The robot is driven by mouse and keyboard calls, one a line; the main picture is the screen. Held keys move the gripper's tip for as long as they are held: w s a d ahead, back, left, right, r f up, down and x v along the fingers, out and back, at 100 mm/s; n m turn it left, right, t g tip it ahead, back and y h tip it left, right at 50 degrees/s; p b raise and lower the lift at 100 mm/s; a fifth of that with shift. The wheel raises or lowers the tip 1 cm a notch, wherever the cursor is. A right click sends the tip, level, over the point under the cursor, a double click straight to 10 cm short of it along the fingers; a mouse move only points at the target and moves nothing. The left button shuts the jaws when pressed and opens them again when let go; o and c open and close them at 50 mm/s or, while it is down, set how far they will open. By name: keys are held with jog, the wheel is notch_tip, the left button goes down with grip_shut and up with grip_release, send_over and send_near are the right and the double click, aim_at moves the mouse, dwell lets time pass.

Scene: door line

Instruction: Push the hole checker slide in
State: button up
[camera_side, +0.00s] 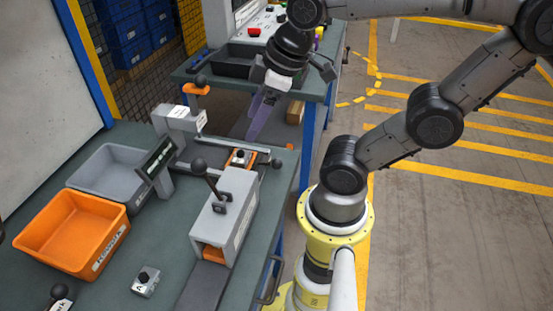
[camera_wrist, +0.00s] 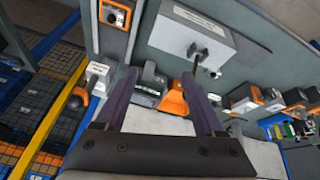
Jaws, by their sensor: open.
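What looks like the hole checker slide is an orange carriage (camera_side: 240,158) between pale metal rails in the side view. A small part with a black top sits on it, and a dark ball knob (camera_side: 277,163) shows at its right end near the table edge. My gripper (camera_side: 252,138) points down just behind the rails, its purple fingers overlapping in this view. In the wrist view the two fingers (camera_wrist: 163,74) stand apart with nothing clearly held between them. An orange block (camera_wrist: 173,100) shows between them farther off; I cannot tell whether it is the slide or whether a finger touches anything.
An orange bin (camera_side: 75,232) and grey bin (camera_side: 108,170) are left. A second table (camera_side: 310,90) stands behind.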

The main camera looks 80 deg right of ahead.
jog(key=w+d+f+m+g, duration=0.25)
jog(key=d+f, duration=0.25)
jog(key=d, duration=0.4)
jog(key=m+g+y, duration=0.2)
jog(key=m, duration=0.1)
send_near(277, 159)
jog(key=f, duration=0.3)
jog(key=a+f, duration=0.1)
jog(key=f, duration=0.5)
jog(key=shift+a+f, duration=0.4)
grip_shut()
jog(key=shift+w, duration=0.1)
dwell(0.3)
